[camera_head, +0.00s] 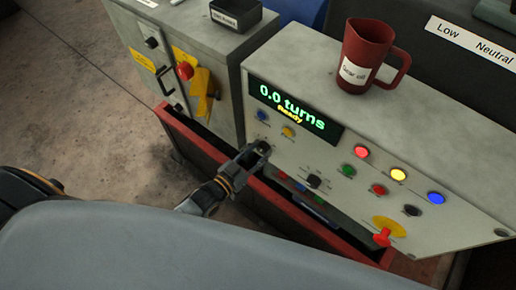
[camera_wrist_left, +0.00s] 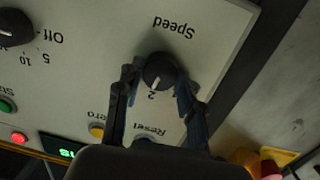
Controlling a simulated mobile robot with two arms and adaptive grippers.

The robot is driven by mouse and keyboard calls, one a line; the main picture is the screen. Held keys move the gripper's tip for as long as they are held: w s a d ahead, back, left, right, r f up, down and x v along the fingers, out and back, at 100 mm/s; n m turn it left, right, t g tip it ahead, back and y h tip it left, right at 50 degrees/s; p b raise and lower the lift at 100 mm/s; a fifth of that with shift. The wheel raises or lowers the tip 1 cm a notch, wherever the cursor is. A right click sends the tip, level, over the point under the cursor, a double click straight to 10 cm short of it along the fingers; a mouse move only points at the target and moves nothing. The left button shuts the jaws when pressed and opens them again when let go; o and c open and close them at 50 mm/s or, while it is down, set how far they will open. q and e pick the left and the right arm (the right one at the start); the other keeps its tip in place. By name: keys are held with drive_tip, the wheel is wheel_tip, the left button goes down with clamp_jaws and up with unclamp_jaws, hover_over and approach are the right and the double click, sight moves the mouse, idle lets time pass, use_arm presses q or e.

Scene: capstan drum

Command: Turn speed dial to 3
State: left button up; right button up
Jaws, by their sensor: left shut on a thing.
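The speed dial (camera_wrist_left: 160,68) is a round black knob on the pale panel, under an upside-down "Speed" label in the left wrist view. Its white mark points toward the "2", the only number I can read by it. My left gripper (camera_wrist_left: 159,86) is shut on the dial, one finger on each side. In the head view my left gripper (camera_head: 256,154) reaches the panel below the display and covers most of the dial. My right gripper is in neither view.
The display (camera_head: 292,109) reads "0.0 turns" and "Ready". A blue and a yellow button (camera_head: 288,132) sit close to the dial. Another black dial (camera_head: 314,181) and several coloured buttons lie to the right. A red mug (camera_head: 366,52) stands on top of the console.

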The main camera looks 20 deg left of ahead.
use_arm(q)
drive_tip(key=m+p, duration=0.1)
drive_tip(key=m, duration=0.5)
drive_tip(key=shift+d+y, duration=0.1)
drive_tip(key=shift+y, duration=0.3)
idle(0.4)
drive_tip(key=o, duration=1.2)
drive_tip(key=v, duration=1.2)
